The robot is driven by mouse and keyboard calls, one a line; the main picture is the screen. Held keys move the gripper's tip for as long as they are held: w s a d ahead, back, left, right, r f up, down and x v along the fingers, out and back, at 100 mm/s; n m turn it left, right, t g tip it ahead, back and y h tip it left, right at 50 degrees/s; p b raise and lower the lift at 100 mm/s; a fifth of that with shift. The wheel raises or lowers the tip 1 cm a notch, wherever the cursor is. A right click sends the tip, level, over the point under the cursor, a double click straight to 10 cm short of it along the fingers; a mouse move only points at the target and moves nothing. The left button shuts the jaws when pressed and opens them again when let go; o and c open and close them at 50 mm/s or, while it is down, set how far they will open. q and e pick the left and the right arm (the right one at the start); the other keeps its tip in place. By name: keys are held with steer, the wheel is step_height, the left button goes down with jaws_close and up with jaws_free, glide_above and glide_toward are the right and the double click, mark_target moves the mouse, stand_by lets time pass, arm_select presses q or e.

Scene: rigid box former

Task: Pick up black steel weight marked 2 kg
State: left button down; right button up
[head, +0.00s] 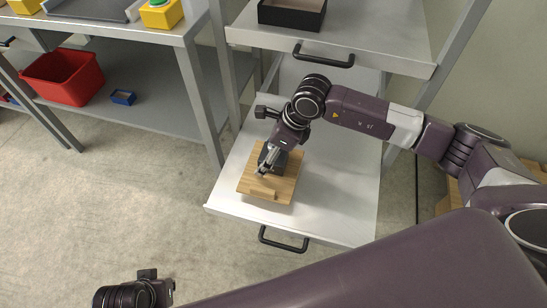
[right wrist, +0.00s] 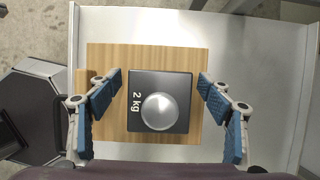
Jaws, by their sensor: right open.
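The black steel weight marked 2 kg (right wrist: 143,118) has a square dark top with a round silver knob. It sits on a light wooden board (right wrist: 107,60), which lies on a pulled-out pale drawer or shelf. In the head view the weight (head: 280,163) is partly hidden by my right gripper (head: 263,168). In the right wrist view my right gripper (right wrist: 159,90) is open, with one blue-padded finger on each side of the weight and a gap on both sides. The wrist of my left arm shows at the bottom left of the head view; its fingers cannot be made out.
A small wooden piece (head: 262,190) is at the board's front. The drawer has a black handle (head: 284,240). Above is another shelf with a black tray (head: 292,14). A rack on the left holds a red bin (head: 63,77) and a small blue box (head: 123,97).

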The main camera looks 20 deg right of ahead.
steer(key=shift+w+f, duration=0.1)
steer(key=shift+f, duration=0.2)
steer(key=shift+c, duration=0.4)
jaws_close()
steer(key=shift+w+a+r, duration=0.15)
steer(key=shift+w+r, duration=0.05)
steer(key=shift+r, duration=0.1)
